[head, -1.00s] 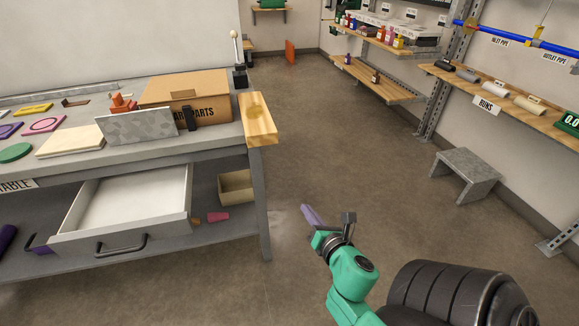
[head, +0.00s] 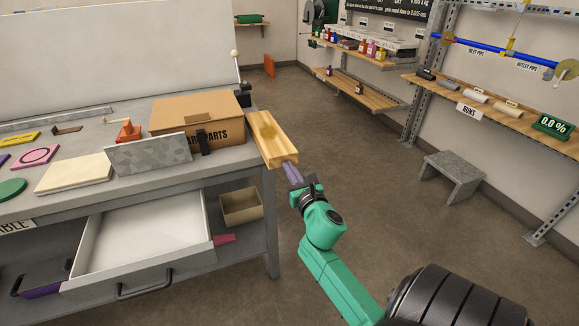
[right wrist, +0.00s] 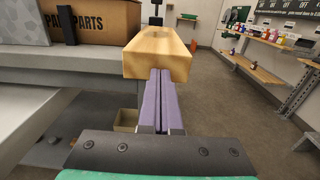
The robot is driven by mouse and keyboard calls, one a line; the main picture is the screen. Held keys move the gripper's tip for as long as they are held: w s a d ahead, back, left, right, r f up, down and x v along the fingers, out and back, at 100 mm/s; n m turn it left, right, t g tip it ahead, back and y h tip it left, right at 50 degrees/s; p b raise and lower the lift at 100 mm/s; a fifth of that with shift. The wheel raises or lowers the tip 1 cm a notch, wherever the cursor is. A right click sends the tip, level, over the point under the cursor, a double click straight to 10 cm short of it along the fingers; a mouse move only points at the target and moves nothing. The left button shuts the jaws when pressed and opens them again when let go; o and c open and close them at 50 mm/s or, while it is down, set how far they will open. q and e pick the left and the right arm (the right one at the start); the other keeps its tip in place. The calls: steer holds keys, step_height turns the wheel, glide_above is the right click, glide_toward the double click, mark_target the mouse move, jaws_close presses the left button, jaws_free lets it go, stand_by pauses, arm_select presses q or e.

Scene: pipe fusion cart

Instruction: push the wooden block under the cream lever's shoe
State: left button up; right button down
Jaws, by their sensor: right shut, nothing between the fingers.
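The wooden block (head: 262,132) lies at the right end of the grey workbench, its near end sticking out past the front edge. In the right wrist view the block (right wrist: 157,52) is straight ahead. My right gripper (head: 291,170) is shut and empty; its purple fingertips (right wrist: 160,76) meet the block's near end face, though I cannot tell touching from a hair apart. The cream lever (head: 235,56) has a round knob and stands upright behind the block at the back. Its dark foot (head: 243,94) shows; the gap under the shoe is not clear. My left gripper is out of view.
A cardboard parts box (head: 190,112) stands close left of the block, with a grey plate (head: 150,154) before it. An open white drawer (head: 145,235) juts out below. The floor right of the bench is free up to a grey stool (head: 453,175).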

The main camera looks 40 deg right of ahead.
steer(key=shift+w, duration=0.1)
glide_toward(268, 135)
steer(key=w+d+f, duration=0.1)
steer(key=w+d+f+b, duration=0.1)
steer(key=shift+w+d+f, duration=0.15)
steer(key=shift+w+f, duration=0.15)
steer(key=shift+w, duration=0.05)
stand_by(0.4)
